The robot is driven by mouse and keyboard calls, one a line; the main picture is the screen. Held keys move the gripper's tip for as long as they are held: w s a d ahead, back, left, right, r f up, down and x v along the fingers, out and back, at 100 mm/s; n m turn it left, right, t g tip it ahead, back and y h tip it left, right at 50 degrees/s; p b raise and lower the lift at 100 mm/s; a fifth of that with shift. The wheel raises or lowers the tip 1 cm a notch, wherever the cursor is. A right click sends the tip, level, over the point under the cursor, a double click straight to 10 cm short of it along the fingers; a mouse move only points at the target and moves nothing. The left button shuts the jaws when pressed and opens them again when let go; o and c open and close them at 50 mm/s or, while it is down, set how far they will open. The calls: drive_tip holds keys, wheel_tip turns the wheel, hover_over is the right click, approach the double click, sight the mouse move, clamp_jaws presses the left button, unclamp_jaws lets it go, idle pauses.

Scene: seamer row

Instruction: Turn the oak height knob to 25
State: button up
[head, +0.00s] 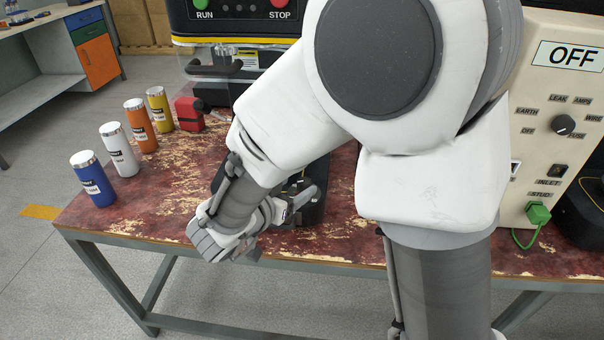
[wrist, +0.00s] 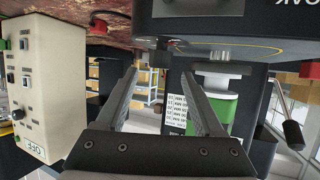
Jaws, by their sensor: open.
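In the wrist view, which is upside down, my gripper (wrist: 165,75) has its two dark fingers apart with nothing held between them. A small dark knob-like part (wrist: 161,54) shows between the fingertips, under the rim of a black machine base (wrist: 225,42). I cannot tell whether it is the oak height knob, and no scale setting can be read. Part of an OAK label (wrist: 297,5) shows at the top right. In the head view my gripper (head: 303,198) is low at the black base (head: 316,212), largely hidden by my arm.
Blue (head: 92,180), white (head: 119,150), orange (head: 140,126) and yellow (head: 159,109) tumblers stand on the worn red table (head: 130,210). A red block (head: 188,114) is behind. A cream tester (head: 550,120) marked OFF stands right. A green can (wrist: 222,105) shows in the wrist view.

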sight(304, 181)
drive_tip(key=b+x, duration=0.1)
drive_tip(key=x, duration=0.4)
clamp_jaws()
idle(0.3)
